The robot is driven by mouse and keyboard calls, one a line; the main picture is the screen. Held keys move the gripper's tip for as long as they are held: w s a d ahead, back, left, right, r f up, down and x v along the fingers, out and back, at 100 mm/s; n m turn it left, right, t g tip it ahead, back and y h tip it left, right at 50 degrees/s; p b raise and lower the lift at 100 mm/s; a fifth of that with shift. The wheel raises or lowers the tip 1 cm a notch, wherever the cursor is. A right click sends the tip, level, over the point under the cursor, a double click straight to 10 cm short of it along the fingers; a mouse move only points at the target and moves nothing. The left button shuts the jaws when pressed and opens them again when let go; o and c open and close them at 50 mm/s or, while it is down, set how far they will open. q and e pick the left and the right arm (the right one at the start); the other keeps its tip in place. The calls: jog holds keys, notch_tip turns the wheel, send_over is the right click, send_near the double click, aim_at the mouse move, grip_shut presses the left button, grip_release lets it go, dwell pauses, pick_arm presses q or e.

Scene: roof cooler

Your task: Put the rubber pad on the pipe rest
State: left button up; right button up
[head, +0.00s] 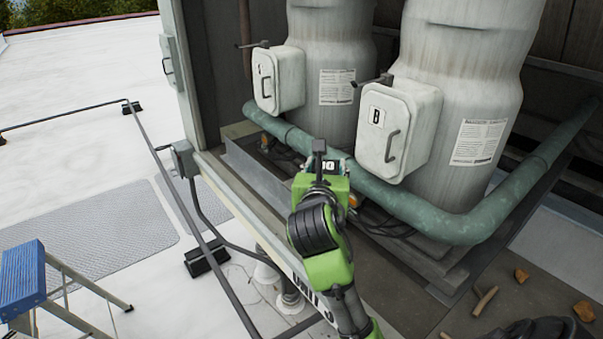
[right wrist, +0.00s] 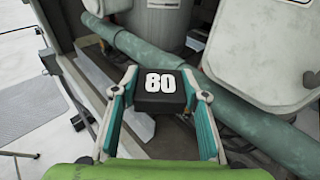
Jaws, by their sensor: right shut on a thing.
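The rubber pad, a black block with a white number that looks like 80 (right wrist: 160,92), sits between the two fingers of my right gripper (right wrist: 162,78) in the right wrist view. My right gripper (head: 324,168) is shut on it, held in front of the cooler unit near the green pipe. In the head view my gripper hides most of the pad. Black supports under the thin roof pipe (head: 207,258) stand on the roof at the left, with another farther back (head: 132,108). I cannot tell which support is the pipe rest. My left gripper is not in view.
A thick green pipe (head: 400,200) runs in front of two white tanks with hatches, one marked B (head: 398,135). Cables and clutter lie below it. A blue stepladder (head: 24,280) stands at lower left.

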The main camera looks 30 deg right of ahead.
jog(key=shift+w+d+r, duration=0.15)
jog(key=shift+w+r, duration=0.25)
jog(key=shift+r, duration=0.05)
jog(key=w+f, duration=0.3)
jog(key=w, duration=0.1)
jog(key=w+d+f, duration=0.1)
jog(key=w+f, duration=0.1)
jog(key=w, duration=0.2)
jog(key=w+d+f+p, duration=0.1)
jog(key=w+f, duration=0.2)
jog(key=w, duration=0.1)
jog(key=shift+w+d+f, duration=0.25)
jog(key=shift+f, duration=0.1)
jog(key=shift+w+f, duration=0.15)
jog(key=shift+f, duration=0.05)
jog(key=f, duration=0.3)
jog(key=shift+w+p, duration=0.3)
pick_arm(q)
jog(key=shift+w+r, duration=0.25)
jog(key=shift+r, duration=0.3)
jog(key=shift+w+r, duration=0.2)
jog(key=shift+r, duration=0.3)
pick_arm(e)
jog(key=shift+f, duration=0.35)
jog(key=shift+f, duration=0.1)
jog(key=o, duration=1.2)
jog(key=shift+c, duration=0.2)
